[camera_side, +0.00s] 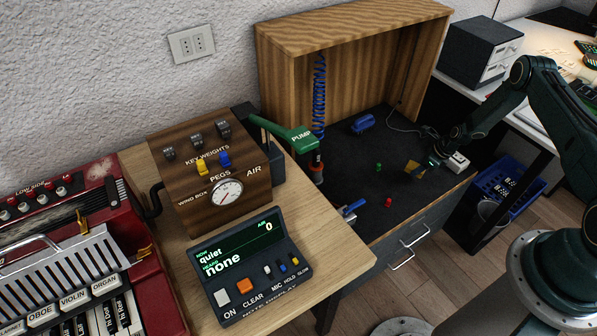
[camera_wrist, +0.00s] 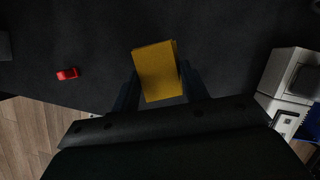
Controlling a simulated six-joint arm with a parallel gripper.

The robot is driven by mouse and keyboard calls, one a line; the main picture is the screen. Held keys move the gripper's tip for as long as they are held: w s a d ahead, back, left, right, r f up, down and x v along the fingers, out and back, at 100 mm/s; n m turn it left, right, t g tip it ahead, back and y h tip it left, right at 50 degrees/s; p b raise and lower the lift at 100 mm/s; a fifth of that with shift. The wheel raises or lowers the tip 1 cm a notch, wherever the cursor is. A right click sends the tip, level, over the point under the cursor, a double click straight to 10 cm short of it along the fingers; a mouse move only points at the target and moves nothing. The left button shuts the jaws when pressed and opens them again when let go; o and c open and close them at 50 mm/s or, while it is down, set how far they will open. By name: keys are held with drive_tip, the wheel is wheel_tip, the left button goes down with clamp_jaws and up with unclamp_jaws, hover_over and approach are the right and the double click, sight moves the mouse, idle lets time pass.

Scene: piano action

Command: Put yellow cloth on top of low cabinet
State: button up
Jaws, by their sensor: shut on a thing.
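The yellow cloth (camera_side: 412,168) is a small folded pad over the dark top of the low cabinet (camera_side: 350,216), near its front right part. In the wrist view the cloth (camera_wrist: 156,66) sits between the two dark fingers of my gripper (camera_wrist: 160,88). My gripper (camera_side: 430,162) is shut on the cloth and reaches in from the right. I cannot tell whether the cloth touches the black surface. The low cabinet has grey drawer fronts with metal handles.
A red piece (camera_side: 388,202), a green piece (camera_side: 378,167) and a blue item (camera_side: 362,123) lie on the black top. A white-grey box (camera_side: 456,162) stands close beside my gripper.

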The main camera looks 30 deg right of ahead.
drive_tip(key=shift+f, duration=1.9)
drive_tip(key=shift+f, duration=0.1)
drive_tip(key=o, duration=1)
drive_tip(key=shift+c, duration=0.2)
drive_tip(key=shift+v, duration=0.85)
drive_tip(key=v, duration=1)
drive_tip(key=shift+r, duration=0.25)
drive_tip(key=shift+r, duration=0.15)
